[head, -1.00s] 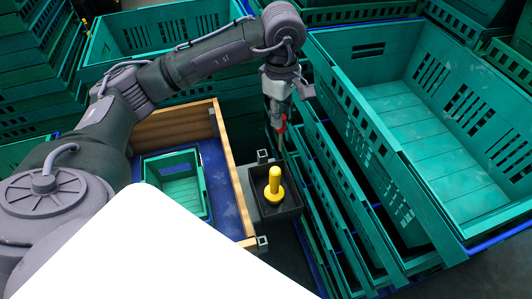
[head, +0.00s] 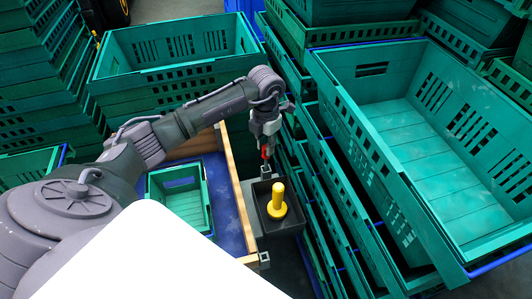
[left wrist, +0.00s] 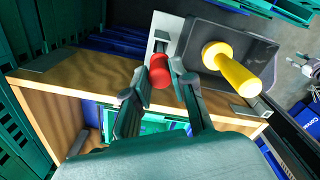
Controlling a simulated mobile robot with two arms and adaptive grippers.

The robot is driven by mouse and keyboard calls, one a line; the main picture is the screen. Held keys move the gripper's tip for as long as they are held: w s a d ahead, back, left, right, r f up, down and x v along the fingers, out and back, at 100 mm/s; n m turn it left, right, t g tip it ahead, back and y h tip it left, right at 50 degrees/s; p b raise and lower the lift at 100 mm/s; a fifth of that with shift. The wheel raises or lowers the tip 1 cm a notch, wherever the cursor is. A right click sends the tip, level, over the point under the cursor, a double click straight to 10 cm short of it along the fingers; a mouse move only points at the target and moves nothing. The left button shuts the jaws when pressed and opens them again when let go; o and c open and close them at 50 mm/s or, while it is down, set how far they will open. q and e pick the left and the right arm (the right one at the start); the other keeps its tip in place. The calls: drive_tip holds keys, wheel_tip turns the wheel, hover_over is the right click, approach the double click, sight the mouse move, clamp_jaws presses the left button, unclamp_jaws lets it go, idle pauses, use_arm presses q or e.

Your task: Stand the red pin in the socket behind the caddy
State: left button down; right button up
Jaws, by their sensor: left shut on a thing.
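My left gripper (head: 267,157) is shut on the red pin (left wrist: 159,70), which sits between its fingertips in the left wrist view. In the head view the gripper points down just behind the dark caddy (head: 262,219). A yellow pin (head: 277,202) with a wide collar stands upright in the caddy; it also shows in the left wrist view (left wrist: 232,69). A pale grey plate with a bracket (left wrist: 161,42) lies beyond the red pin, beside the caddy. The socket opening cannot be made out clearly, nor whether the pin touches it. My right gripper is not in view.
A wooden-edged box (head: 236,190) with a blue floor and a small green crate (head: 205,199) is left of the caddy. Stacked green crates (head: 320,215) stand close on the right. A large open crate (head: 425,140) lies further right.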

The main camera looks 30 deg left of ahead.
sight(266, 161)
use_arm(q)
wheel_tip(266, 161, down, 4)
drive_tip(key=shift+r, duration=0.1)
drive_tip(key=shift+f, duration=0.2)
drive_tip(key=c, duration=1)
unclamp_jaws()
drive_tip(key=shift+r, duration=0.1)
